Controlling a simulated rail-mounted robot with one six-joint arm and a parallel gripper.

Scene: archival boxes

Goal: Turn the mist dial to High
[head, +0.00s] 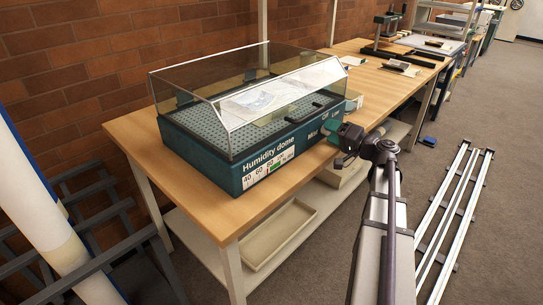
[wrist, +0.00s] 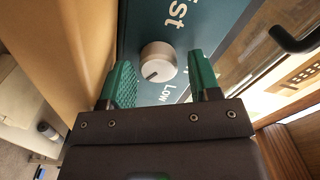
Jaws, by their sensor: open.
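The humidity dome (head: 212,158) is a teal box with a clear lid on the wooden table. Its front panel reads "Humidity dome" and "Mist", with "Off" and "Low" beside it. In the wrist view the mist dial (wrist: 157,60) is a round silver knob on the teal panel (wrist: 215,22). A dark mark shows on the lower part of its face, and "Low" is printed below it. My gripper (wrist: 160,70) is open, its green fingers on either side of the dial with gaps between. In the head view my gripper (head: 338,130) is at the panel's right end and hides the dial. No "High" label is visible.
A black handle (wrist: 292,40) sticks out at the upper right of the wrist view. The wooden table (head: 135,130) extends back right, with a press (head: 388,35) farther along it. Metal rails (head: 455,210) lie on the floor at right.

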